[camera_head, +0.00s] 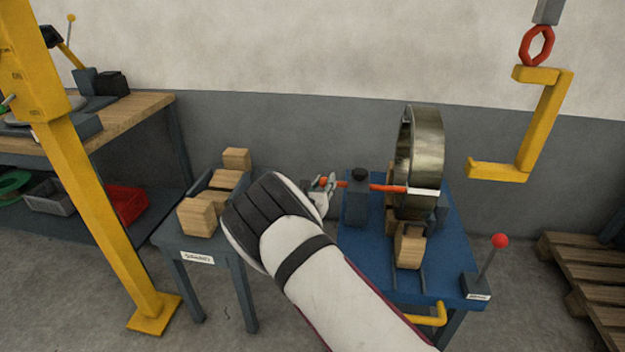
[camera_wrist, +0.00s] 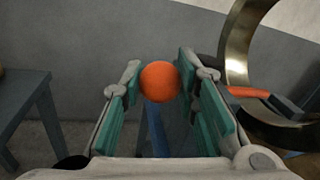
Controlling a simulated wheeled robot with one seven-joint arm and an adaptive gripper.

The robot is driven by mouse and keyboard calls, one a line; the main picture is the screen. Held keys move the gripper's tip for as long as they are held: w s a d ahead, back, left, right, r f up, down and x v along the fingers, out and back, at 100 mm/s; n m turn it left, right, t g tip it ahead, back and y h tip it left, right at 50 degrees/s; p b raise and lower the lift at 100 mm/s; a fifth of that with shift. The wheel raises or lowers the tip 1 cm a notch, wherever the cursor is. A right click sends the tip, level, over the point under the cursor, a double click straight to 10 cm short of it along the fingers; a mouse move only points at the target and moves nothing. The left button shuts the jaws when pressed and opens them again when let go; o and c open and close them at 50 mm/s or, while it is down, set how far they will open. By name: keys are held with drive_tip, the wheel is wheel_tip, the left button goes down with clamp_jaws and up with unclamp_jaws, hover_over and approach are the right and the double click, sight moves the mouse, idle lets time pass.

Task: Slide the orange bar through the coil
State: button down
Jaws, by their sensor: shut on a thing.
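The orange bar (camera_head: 386,188) runs roughly level from my gripper to the left side of the coil. My gripper (camera_head: 324,188) is shut on its left end; in the wrist view the round orange end sits between the green-padded fingers (camera_wrist: 163,84). The metal coil (camera_head: 425,150) stands upright on edge on the blue stand (camera_head: 445,255); part of it also shows in the wrist view (camera_wrist: 236,50). A short orange piece with a dark block (camera_wrist: 284,105) shows at the coil's band. I cannot tell whether the bar's far end is inside the coil.
A dark post (camera_head: 357,205) stands at the bar between gripper and coil. Wooden blocks (camera_head: 410,246) sit at the coil's base. A side table (camera_head: 172,238) with more blocks is left. A yellow C-hook (camera_head: 545,120) hangs at right. A red-knobbed lever (camera_head: 489,264) stands front right.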

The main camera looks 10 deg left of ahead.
drive_tip(key=d+p, duration=0.3)
drive_tip(key=d, duration=0.5)
drive_tip(key=shift+s+d, duration=0.15)
drive_tip(key=shift+d, duration=0.15)
drive_tip(key=c, duration=1.2)
unclamp_jaws()
drive_tip(key=shift+d, duration=0.15)
drive_tip(key=v, duration=1.2)
